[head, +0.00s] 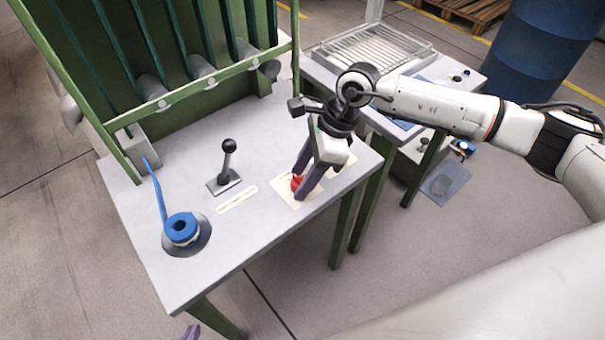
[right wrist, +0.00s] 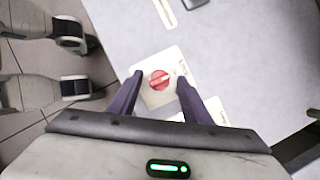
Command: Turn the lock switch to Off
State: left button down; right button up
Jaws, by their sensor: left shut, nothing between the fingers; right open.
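The lock switch (right wrist: 159,80) is a red round knob with a raised ridge across it, on a pale plate (right wrist: 164,97) on the grey table. In the head view the red knob (head: 296,183) sits near the table's right front part, partly hidden by the gripper. My right gripper (head: 301,190) reaches down over the switch from the right. Its purple fingers are open, one on either side of the knob in the right wrist view (right wrist: 158,90), and the knob is not clamped. My left gripper (head: 190,333) shows only as a purple tip at the bottom edge; it is shut and empty.
A black-knobbed lever (head: 228,163) stands on the table left of the switch. A blue ring on a round base (head: 181,230) is further left. A green rack (head: 150,60) rises behind. A second table (head: 360,50) with a wire tray stands at the back right.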

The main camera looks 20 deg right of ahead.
jog(key=c, duration=1)
